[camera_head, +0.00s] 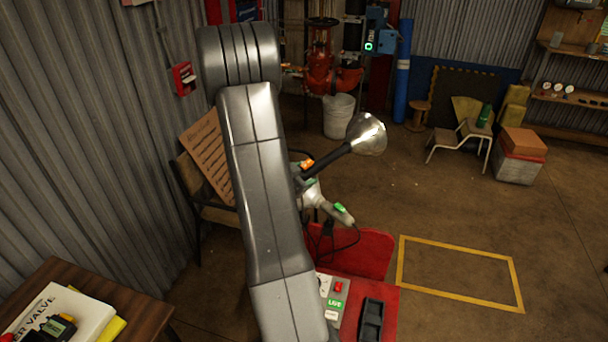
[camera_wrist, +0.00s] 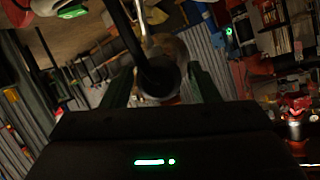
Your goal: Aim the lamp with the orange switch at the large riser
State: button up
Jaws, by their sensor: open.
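The lamp with the orange switch (camera_head: 307,164) has a dark stem and a metal shade (camera_head: 366,138), its bright mouth facing up and right in the head view. In the wrist view its dark stem (camera_wrist: 157,78) lies between the fingers of my gripper (camera_wrist: 157,88), which stand apart on either side of it. My gripper is hidden behind my arm in the head view. A second, pale lamp with a green switch (camera_head: 341,211) hangs just below. Thick red riser pipework (camera_head: 322,70) stands at the back, left of the shade's mouth direction.
A red cart (camera_head: 362,252) with a control panel (camera_head: 334,296) stands below the lamps. A wooden table (camera_head: 140,298) is at lower left. A white bucket (camera_head: 338,115) stands by the pipework. A chair (camera_head: 462,140) is at back right. The yellow-taped floor area (camera_head: 460,272) is clear.

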jog(key=shift+w+d+f, duration=0.1)
jog(key=shift+w+d, duration=0.1)
jog(key=shift+w, duration=0.05)
grip_shut()
jog(key=shift+d, duration=0.15)
